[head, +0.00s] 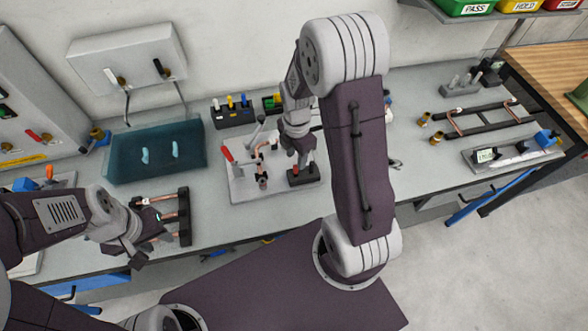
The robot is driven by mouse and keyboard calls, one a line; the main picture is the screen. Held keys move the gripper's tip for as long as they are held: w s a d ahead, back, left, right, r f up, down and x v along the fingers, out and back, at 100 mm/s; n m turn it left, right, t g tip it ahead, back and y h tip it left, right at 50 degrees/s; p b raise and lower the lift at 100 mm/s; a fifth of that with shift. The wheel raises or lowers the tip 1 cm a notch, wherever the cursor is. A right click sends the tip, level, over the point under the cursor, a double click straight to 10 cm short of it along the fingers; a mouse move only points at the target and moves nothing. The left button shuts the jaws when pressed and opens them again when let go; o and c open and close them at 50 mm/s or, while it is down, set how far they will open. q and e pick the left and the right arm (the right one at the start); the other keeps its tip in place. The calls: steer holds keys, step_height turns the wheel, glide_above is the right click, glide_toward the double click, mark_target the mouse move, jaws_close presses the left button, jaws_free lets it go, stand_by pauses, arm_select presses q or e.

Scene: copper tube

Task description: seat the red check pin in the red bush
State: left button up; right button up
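My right gripper (299,158) points down over a small dark block (304,178) at the right edge of the light fixture plate. A small red spot (295,170) shows at the block, just under the fingertips. I cannot tell whether it is the red check pin or the red bush. The fingers are too small and partly hidden to show whether they hold anything. My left gripper (150,235) is low at the left, beside a dark rack (184,216) with copper tubes. Its fingertips are unclear.
The fixture plate (240,190) carries a red-handled clamp (227,153) and copper fittings. A dark holder (232,117) with coloured pins stands behind it. A teal tank (155,165) stands left. A tube frame (485,120) and gauge plate (510,155) lie right. My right arm hides the middle bench.

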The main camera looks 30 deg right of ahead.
mark_target(296, 165)
steer(key=f, duration=0.2)
steer(key=s+f, duration=0.1)
steer(key=f, duration=0.1)
steer(key=shift+a+p, duration=0.15)
steer(key=shift+p, duration=0.2)
steer(key=shift+w+f, duration=0.25)
steer(key=shift+s, duration=0.1)
jaws_close()
steer(key=shift+r, duration=0.1)
steer(key=shift+r, duration=0.25)
steer(key=r, duration=0.2)
steer(key=r+b, duration=0.1)
steer(key=r, duration=0.1)
steer(key=shift+s+d, duration=0.2)
steer(key=shift+d, duration=0.1)
steer(key=s+d+r+b, duration=0.1)
steer(key=s+d+r, duration=0.5)
steer(key=s+d, duration=0.1)
steer(key=shift+s+d+r, duration=0.2)
steer(key=shift+s+d, duration=0.1)
steer(key=shift+s, duration=0.1)
